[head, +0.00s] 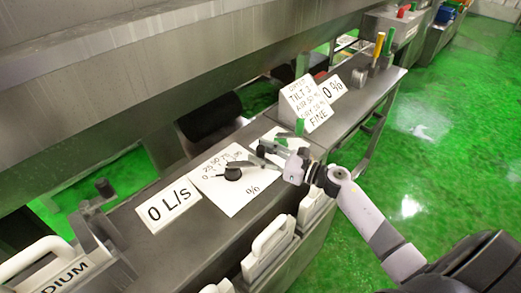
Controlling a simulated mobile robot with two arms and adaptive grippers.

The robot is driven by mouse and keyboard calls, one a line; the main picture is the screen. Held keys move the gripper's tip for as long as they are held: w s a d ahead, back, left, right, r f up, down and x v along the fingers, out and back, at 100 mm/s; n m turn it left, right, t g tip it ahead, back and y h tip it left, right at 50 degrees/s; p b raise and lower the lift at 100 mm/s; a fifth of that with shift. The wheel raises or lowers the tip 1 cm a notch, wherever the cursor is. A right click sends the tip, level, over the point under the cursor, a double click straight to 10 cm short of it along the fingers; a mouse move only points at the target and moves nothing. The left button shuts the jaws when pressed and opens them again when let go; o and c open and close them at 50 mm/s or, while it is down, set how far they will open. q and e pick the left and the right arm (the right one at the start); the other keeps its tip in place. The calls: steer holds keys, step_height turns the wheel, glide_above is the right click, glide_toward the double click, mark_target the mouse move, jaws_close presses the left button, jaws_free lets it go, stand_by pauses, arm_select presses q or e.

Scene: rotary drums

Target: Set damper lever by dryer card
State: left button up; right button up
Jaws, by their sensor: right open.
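A white plate (215,193) with a printed number scale and a % sign lies on the grey bench. A black round knob (232,174), apparently the damper lever's, stands over this plate. My right gripper (248,158) is open, with its dark fingers beside and just above the knob; I cannot tell whether they touch it. The dryer card (311,104) stands tilted behind my gripper, with "TILT 3", an air line and "FINE" on it; the small print is blurred. My left gripper is out of view.
A "0 L/s" sign (168,205) stands left of the plate and a "0 %" sign (333,89) stands behind the card. White handles (268,240) line the bench front. A large metal drum housing (130,60) overhangs the back.

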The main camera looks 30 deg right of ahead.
steer(key=shift+w+a, duration=0.2)
steer(key=shift+w, duration=0.05)
steer(key=shift+c, duration=0.4)
jaws_close()
stand_by(0.4)
